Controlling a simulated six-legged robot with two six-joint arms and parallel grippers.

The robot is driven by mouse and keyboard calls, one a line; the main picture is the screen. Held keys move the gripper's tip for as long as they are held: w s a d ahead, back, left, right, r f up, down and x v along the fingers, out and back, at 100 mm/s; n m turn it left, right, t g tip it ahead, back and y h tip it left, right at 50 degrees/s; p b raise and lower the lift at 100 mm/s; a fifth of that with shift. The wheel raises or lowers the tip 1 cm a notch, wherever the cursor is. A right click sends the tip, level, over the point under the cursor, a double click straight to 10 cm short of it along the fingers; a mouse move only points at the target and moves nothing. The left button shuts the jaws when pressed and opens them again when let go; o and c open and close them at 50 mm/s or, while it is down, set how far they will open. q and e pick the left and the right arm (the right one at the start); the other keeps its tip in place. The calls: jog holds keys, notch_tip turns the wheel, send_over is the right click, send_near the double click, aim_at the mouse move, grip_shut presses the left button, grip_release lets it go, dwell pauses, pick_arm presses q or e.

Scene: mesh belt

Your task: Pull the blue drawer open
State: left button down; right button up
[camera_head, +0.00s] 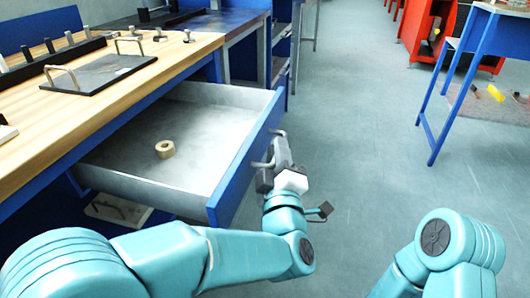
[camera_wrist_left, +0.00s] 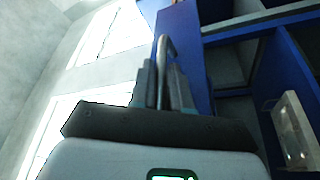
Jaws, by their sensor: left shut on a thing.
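The blue drawer (camera_head: 236,176) stands well out from the workbench in the head view, its grey inside showing. A tan ring-shaped roll (camera_head: 165,149) lies on its bottom. My left gripper (camera_head: 270,165) is shut on the drawer's metal handle (camera_head: 280,134) at the outer face of the blue front. In the left wrist view the handle (camera_wrist_left: 163,60) runs up from between the two fingers, beside the blue front (camera_wrist_left: 182,45). My right arm shows at the lower right of the head view, but its gripper is out of view.
The wooden bench top (camera_head: 60,130) holds a dark plate (camera_head: 100,73) with handles and a rack of pegs. Open grey floor (camera_head: 350,130) lies right of the drawer. A blue-legged table (camera_head: 455,80) stands at the far right, with red cabinets (camera_head: 425,35) behind.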

pick_arm(q)
jog(key=shift+d, duration=0.1)
jog(key=c, duration=1.2)
grip_release()
jog(key=shift+o, duration=0.2)
jog(key=v, duration=0.7)
jog(key=shift+s+p, duration=0.3)
jog(key=shift+p, duration=0.1)
